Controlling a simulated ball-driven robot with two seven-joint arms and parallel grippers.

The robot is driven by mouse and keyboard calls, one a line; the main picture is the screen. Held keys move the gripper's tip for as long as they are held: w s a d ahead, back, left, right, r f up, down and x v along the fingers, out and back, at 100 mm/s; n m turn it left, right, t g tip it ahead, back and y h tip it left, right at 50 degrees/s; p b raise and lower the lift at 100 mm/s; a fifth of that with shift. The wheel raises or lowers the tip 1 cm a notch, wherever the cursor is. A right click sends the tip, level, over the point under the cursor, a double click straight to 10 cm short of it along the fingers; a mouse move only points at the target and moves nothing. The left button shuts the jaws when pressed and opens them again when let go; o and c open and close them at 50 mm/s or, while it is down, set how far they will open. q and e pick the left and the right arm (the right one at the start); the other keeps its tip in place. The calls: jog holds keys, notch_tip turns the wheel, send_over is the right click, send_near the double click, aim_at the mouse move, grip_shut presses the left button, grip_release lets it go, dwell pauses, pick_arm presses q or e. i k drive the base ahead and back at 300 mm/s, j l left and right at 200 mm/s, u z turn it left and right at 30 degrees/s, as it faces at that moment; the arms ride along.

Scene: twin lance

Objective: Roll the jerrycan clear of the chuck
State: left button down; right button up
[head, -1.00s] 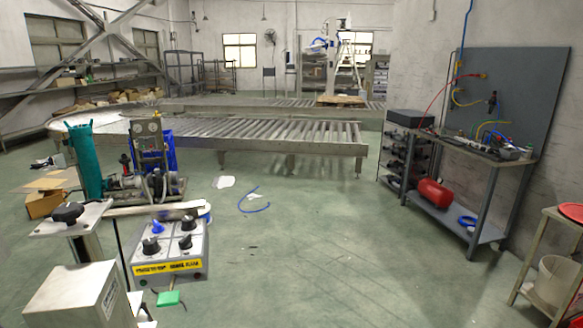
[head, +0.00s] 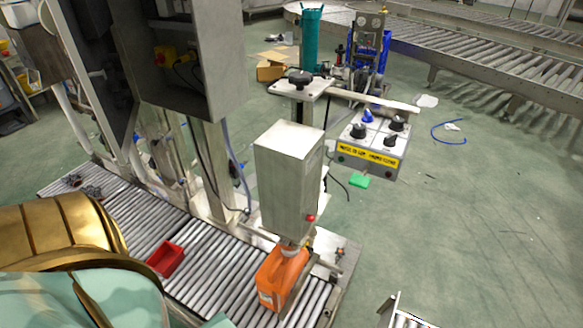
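The orange jerrycan (head: 282,280) stands on the roller conveyor (head: 212,272) in the lower middle of the head view. The chuck (head: 291,247) is at the underside of a grey metal box-shaped head (head: 287,178), directly over the jerrycan's top. The chuck and the jerrycan's neck overlap in this view, so I cannot tell whether they touch. Neither of my grippers shows in the head view.
A small red bin (head: 165,259) sits on the rollers left of the jerrycan. A control box with black knobs (head: 372,143) stands right of the head. A tall grey cabinet (head: 193,60) rises behind the conveyor. Green floor (head: 460,220) is open to the right.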

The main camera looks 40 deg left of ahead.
aim_at(276, 279)
jog(key=u, duration=1.4)
